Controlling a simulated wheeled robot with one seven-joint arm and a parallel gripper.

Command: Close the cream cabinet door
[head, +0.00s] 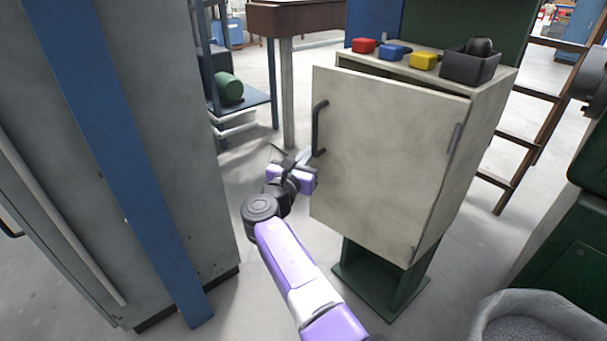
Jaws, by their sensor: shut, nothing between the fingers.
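The cream cabinet (475,130) stands right of centre on a dark green stand (380,282). Its cream door (385,160) faces me, hinged on the right, and is slightly ajar: a dark gap shows along its top edge. A black bar handle (319,128) is on the door's left side. My gripper (292,158) is shut and empty, left of the door and near the lower end of the handle. I cannot tell whether it touches the door. The inside of the cabinet is hidden.
Red (363,46), blue (393,52) and yellow (423,60) blocks and a dark grey bin (469,68) sit on the cabinet top. A tall grey cabinet (180,120) stands close on the left. A grey round tub (540,320) is at lower right.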

